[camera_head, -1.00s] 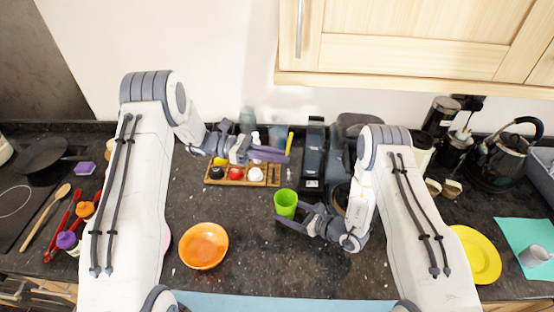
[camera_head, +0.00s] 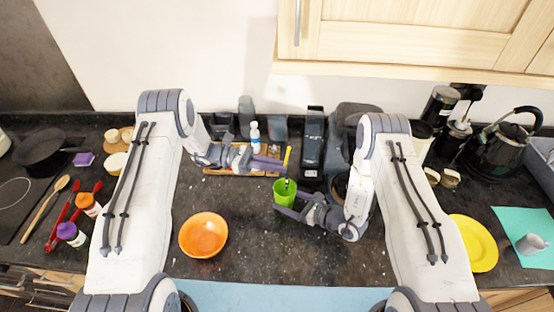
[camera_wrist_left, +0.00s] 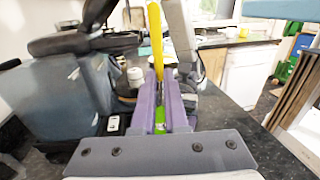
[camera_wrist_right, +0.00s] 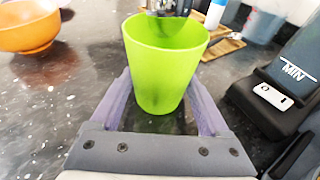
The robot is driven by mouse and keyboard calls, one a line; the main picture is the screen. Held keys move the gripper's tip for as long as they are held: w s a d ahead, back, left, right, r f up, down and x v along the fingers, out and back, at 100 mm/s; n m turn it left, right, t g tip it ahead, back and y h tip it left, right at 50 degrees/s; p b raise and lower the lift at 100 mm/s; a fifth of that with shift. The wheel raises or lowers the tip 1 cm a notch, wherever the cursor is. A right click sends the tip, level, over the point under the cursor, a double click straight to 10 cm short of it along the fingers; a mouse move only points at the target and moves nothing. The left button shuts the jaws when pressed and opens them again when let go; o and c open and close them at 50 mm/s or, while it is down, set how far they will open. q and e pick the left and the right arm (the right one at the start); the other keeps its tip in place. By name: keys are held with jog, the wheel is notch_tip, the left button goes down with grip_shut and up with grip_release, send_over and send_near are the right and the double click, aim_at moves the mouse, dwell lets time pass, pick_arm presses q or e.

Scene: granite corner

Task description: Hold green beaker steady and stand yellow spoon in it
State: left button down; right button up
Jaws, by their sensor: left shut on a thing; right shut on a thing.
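The green beaker (camera_head: 284,195) stands upright on the dark counter. My right gripper (camera_head: 287,204) is shut on it from the right; the right wrist view shows the beaker (camera_wrist_right: 164,70) between both fingers. My left gripper (camera_head: 283,169) is shut on the yellow spoon (camera_head: 287,155), just above and behind the beaker. The spoon is roughly upright, its yellow handle (camera_wrist_left: 156,40) sticking up from the fingers. A grey part shows at the beaker's mouth, apparently the spoon's lower end. I cannot tell how deep it reaches.
An orange bowl (camera_head: 203,235) sits to the left of the beaker. A black appliance (camera_head: 312,150) stands close at the back right.

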pick_arm(q)
jog(key=shift+f, duration=2.15)
jog(key=c, duration=0.9)
grip_release()
jog(key=shift+o, duration=0.2)
jog(key=v, duration=1.2)
